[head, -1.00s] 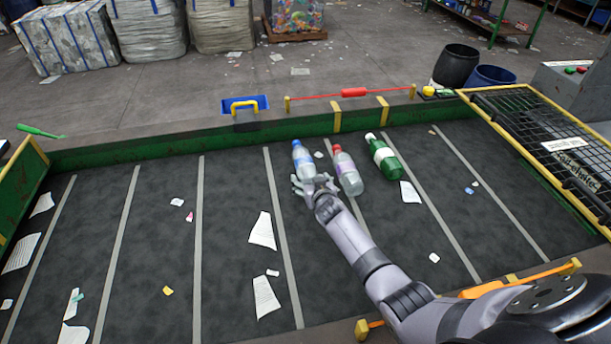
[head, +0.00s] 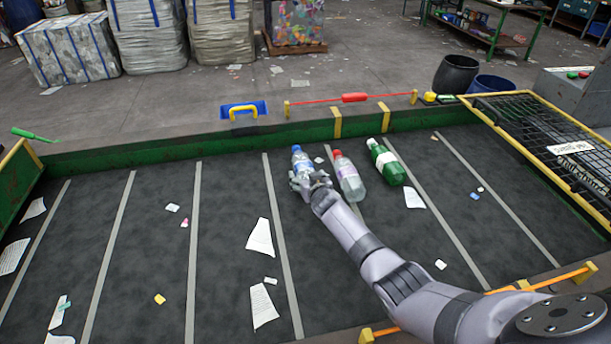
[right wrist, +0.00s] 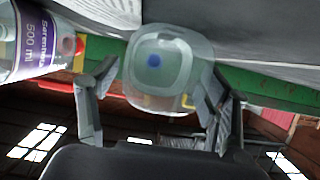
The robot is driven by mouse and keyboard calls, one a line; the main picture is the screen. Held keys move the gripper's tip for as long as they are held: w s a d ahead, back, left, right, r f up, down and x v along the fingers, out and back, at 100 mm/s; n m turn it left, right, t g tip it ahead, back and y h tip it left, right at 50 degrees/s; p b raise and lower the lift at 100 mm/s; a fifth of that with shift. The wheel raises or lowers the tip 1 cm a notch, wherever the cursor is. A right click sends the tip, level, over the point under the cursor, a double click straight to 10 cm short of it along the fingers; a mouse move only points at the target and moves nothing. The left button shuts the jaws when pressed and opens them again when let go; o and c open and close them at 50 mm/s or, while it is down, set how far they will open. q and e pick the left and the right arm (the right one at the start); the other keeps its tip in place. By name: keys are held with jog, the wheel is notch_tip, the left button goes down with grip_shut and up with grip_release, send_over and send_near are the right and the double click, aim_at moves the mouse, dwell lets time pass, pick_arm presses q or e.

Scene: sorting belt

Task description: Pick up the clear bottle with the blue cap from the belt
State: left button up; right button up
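The clear bottle with the blue cap (head: 302,160) lies on the belt (head: 225,200), its cap toward the far side. In the right wrist view its clear base (right wrist: 168,72) faces the camera, with the blue cap showing through. My right gripper (head: 309,184) is at its near end and hides part of it. In the right wrist view my right gripper (right wrist: 163,98) has one finger on each side of the bottle. It looks open: a gap shows at the left finger, while the right finger overlaps the bottle's edge. My left gripper is out of view.
A clear bottle with a red cap (head: 349,178) lies close to the right; its purple label (right wrist: 38,45) is near the left finger. A green bottle (head: 387,160) lies farther right. Paper scraps (head: 261,238) are scattered about. A green side wall (head: 215,147) borders the far edge.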

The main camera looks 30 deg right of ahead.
jog(key=c, duration=0.8)
